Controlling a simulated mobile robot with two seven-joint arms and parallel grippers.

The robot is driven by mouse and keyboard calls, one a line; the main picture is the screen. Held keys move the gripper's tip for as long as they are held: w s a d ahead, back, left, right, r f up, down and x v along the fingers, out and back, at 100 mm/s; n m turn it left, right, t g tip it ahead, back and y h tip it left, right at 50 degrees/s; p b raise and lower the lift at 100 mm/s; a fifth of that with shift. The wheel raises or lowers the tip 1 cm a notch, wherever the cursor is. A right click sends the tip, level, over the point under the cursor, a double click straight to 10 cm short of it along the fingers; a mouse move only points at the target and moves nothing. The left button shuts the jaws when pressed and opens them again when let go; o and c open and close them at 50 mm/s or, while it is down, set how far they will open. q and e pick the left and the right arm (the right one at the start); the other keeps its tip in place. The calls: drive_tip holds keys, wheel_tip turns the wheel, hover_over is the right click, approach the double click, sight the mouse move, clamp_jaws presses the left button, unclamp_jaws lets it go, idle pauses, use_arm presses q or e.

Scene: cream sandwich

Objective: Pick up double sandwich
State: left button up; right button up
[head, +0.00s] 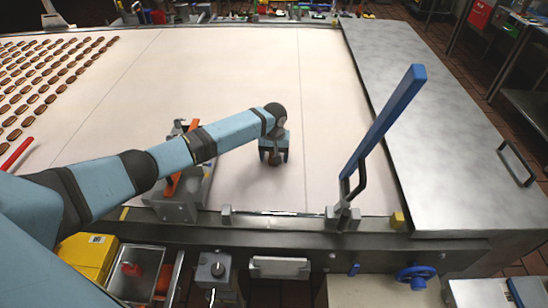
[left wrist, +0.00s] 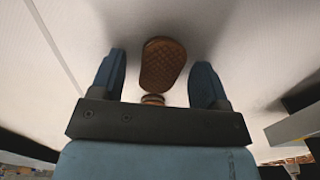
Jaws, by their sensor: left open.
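My left gripper (head: 274,157) is over the pale conveyor belt, pointing down, with its jaws open. In the left wrist view, a brown, oval, textured sandwich (left wrist: 162,62) lies on the belt between the two blue fingers, with a gap on each side. A smaller brown piece (left wrist: 152,99) shows just below it, partly hidden by the gripper body; I cannot tell whether it is joined to the sandwich. In the head view the sandwich (head: 274,160) is a small brown patch between the fingers. My right gripper is not in view.
Rows of sandwiches (head: 45,75) lie on the belt at the far left. A blue lever (head: 385,120) stands upright to the right of my gripper. A metal cover (head: 450,110) lies beyond it. A metal bracket with orange handles (head: 180,200) sits below my arm. The middle belt is clear.

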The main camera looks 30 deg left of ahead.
use_arm(q)
drive_tip(key=c, duration=1)
drive_tip(key=shift+r, duration=0.1)
drive_tip(key=shift+r, duration=0.55)
wheel_tip(320, 180, up, 19)
drive_tip(key=b, duration=0.1)
drive_tip(key=shift+s+f, duration=0.1)
drive_tip(key=shift+f, duration=0.05)
